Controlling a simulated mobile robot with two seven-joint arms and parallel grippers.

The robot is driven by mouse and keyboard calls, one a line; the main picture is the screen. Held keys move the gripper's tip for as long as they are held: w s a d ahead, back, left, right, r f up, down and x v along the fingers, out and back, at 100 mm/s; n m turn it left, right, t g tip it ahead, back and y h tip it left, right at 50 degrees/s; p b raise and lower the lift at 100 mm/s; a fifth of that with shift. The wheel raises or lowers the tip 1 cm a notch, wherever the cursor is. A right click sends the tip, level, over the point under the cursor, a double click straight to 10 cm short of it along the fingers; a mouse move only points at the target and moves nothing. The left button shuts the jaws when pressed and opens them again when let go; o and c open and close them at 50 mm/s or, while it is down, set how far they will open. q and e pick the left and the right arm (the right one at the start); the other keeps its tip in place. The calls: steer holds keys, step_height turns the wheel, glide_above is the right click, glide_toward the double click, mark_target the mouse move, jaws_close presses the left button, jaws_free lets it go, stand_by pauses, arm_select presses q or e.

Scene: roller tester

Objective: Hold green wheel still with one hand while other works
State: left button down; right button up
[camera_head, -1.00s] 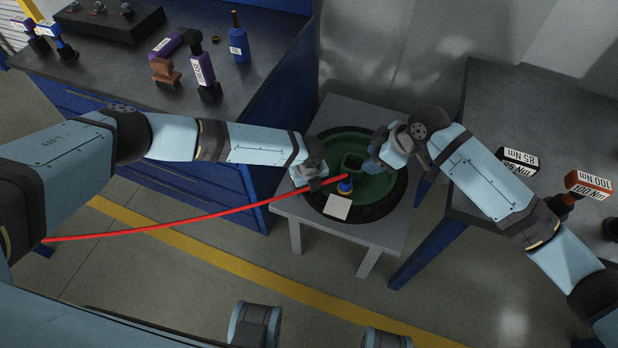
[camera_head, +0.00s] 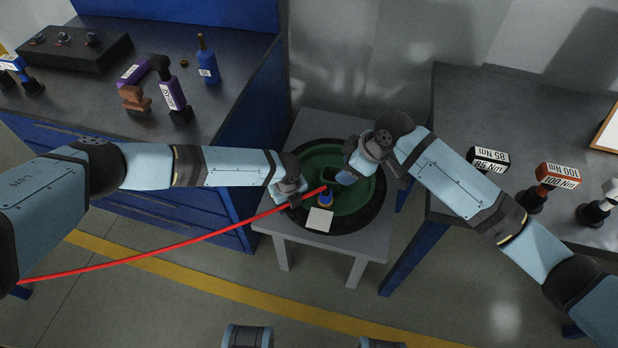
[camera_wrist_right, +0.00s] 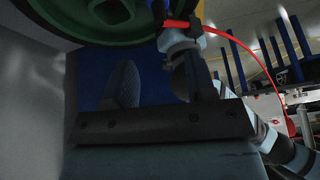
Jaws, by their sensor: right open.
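The green wheel (camera_head: 354,196) with its black tyre (camera_head: 343,229) lies flat on a small grey table (camera_head: 276,222). It also shows at the top of the right wrist view (camera_wrist_right: 75,15). My right gripper (camera_head: 347,177) is over the upper right part of the wheel, near the hub. In the right wrist view its fingers (camera_wrist_right: 155,88) are apart with nothing between them. My left gripper (camera_head: 297,200) is at the left rim, beside a blue tool with a yellow band (camera_head: 326,199) and a red hose (camera_head: 215,236). Its fingers are too small to judge.
A white card (camera_head: 319,219) lies on the wheel's near side. The left bench (camera_head: 120,125) holds purple tools (camera_head: 172,95), a blue bottle (camera_head: 207,65) and a black box (camera_head: 75,48). The right bench (camera_head: 480,100) holds labelled torque tools (camera_head: 555,177).

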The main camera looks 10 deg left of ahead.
mark_target(326, 186)
steer(key=a+r+m+h, duration=0.2)
steer(key=a+m+h, duration=0.35)
steer(key=m, duration=1.35)
steer(key=f, duration=0.8)
steer(key=w+f, duration=0.1)
steer(key=f, duration=0.3)
steer(key=shift+d, duration=0.35)
jaws_close()
steer(key=c, duration=0.7)
jaws_free()
steer(key=shift+c, duration=0.2)
jaws_close()
steer(key=shift+r, duration=0.35)
